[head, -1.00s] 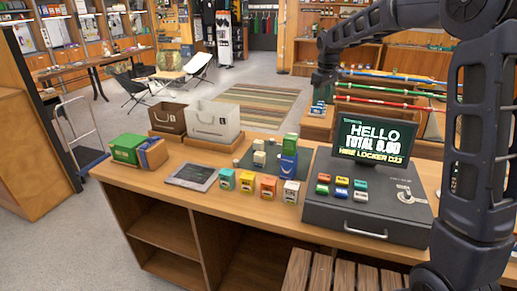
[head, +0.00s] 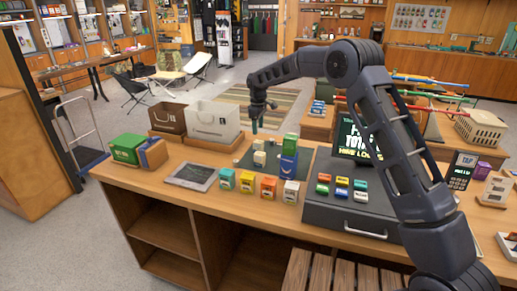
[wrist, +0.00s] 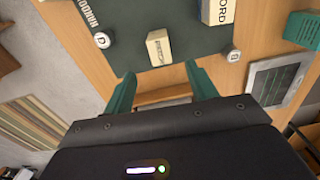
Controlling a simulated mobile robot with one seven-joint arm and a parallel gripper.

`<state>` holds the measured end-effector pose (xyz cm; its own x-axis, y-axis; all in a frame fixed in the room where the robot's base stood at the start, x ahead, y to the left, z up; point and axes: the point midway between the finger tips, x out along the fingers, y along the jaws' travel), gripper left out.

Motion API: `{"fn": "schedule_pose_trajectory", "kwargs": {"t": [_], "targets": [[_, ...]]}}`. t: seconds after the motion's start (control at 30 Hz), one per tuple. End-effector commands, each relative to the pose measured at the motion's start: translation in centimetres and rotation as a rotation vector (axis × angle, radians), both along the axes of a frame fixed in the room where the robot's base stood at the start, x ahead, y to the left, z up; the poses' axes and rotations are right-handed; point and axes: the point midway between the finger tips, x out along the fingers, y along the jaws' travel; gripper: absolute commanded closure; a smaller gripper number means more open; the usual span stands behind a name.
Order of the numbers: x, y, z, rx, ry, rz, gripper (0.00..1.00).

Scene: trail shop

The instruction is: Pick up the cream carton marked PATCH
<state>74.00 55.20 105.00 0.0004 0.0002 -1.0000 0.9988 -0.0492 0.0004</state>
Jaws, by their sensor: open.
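A small cream carton (wrist: 159,47) stands on the dark mat (wrist: 130,20) in the wrist view, just ahead of the gap between my fingertips; its dark lettering is too small to read surely. It seems to be the rear cream carton (head: 259,145) in the head view.
A tablet (head: 190,176) and a row of coloured cartons (head: 248,183) line the counter's front. A pale crate (head: 213,122) is behind left. Two round pucks (wrist: 102,40) flank the mat.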

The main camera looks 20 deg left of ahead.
Motion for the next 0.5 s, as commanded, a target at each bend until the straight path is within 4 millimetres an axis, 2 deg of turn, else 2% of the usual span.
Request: {"fn": "schedule_pose_trajectory", "kwargs": {"t": [0.3, 0.5], "targets": [[0.0, -0.1, -4.1, -0.001, 0.001, -0.001, 0.43], [0.0, -0.1, -5.5, -0.001, 0.000, -0.002, 0.43]]}}
